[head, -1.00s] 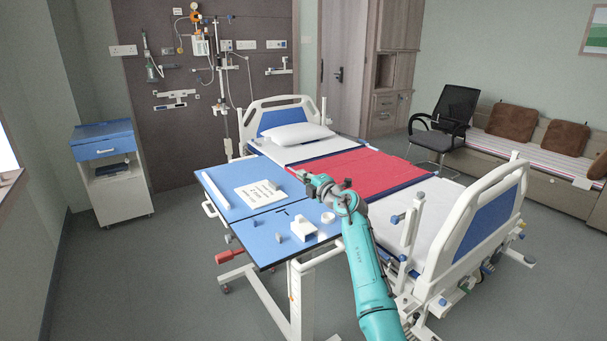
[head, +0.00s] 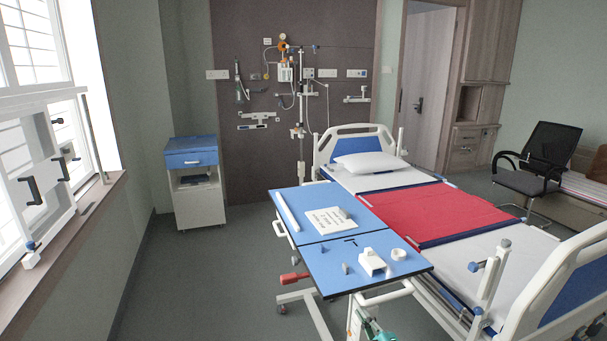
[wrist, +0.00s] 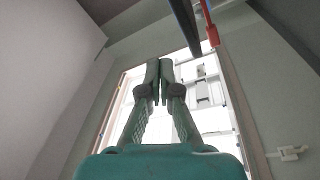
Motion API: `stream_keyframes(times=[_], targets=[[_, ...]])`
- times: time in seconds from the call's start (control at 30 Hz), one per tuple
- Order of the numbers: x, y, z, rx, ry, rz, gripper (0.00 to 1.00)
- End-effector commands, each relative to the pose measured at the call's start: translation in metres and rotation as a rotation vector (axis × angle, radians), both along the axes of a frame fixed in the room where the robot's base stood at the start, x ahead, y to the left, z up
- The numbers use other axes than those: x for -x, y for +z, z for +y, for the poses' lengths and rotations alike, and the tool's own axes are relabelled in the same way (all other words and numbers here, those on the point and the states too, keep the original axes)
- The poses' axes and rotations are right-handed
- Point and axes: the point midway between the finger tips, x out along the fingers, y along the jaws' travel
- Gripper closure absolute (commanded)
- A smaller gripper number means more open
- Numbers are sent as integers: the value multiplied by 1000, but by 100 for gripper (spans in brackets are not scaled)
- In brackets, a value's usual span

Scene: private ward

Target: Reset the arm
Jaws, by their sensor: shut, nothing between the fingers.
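My gripper (wrist: 160,82) is shut and empty in the wrist view. Its two dark green fingers meet in front of a bright window (wrist: 205,120), and nothing is held between them. In the head view only a small teal part of my arm shows at the bottom edge, below the front of the blue overbed table (head: 330,266). The gripper's fingers cannot be made out there.
The table holds a white sheet (head: 331,220), a white block (head: 372,263), a ring (head: 398,255) and small pieces. The bed (head: 476,213) stands to the right. A blue-topped cabinet (head: 192,150) and window (head: 45,150) are left. Floor (head: 215,285) between is clear.

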Motion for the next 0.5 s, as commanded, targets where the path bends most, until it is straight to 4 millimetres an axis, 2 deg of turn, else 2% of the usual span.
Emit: stream_keyframes(times=[0.03,0.2,0.5], targets=[[21,-14,3,-31,-1,12,100],[84,-44,9,-141,-12,36,100],[198,-78,13,-329,-47,96,100]])
